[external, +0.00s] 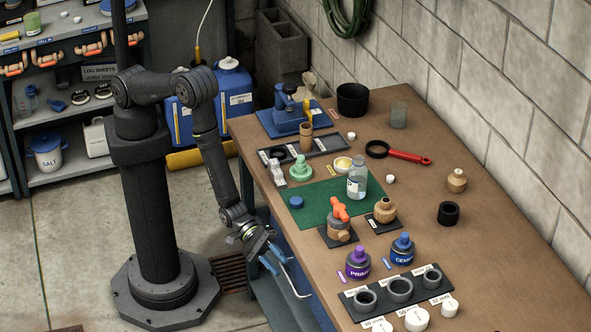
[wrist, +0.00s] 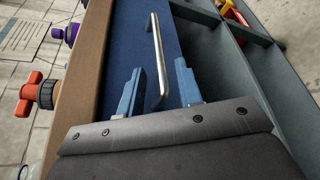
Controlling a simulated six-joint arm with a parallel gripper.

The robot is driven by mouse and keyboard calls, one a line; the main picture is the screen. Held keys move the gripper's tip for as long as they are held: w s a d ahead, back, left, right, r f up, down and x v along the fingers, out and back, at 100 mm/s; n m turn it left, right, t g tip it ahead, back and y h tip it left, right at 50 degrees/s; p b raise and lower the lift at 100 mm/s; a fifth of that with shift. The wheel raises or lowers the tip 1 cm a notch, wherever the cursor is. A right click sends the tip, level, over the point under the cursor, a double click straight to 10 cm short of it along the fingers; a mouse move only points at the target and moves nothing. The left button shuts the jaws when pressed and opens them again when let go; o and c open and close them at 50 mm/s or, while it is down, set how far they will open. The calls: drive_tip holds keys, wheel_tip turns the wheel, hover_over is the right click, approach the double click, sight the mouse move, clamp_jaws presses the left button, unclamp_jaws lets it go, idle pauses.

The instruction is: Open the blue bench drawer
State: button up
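The blue drawer front (wrist: 110,50) sits under the bench top's wooden edge; it looks closed, though most of its outline is hidden. Its silver bar handle (wrist: 157,52) stands out from the front, and it also shows in the external view (external: 292,283) beside the bench edge. My gripper (wrist: 159,70) is open, its two blue fingers on either side of the handle's near end, with gaps visible. In the external view my gripper (external: 273,259) hangs low beside the bench's left side, at the handle.
The bench top (external: 500,250) above holds a green mat (external: 318,205), a valve with an orange handle (external: 340,212), a purple-capped can (external: 358,262) and several fittings. In the wrist view, grey open shelving (wrist: 225,60) lies right of the drawer. Open floor lies left of the bench.

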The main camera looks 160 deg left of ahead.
sight(283, 269)
drive_tip(key=shift+x, duration=1.5)
clamp_jaws()
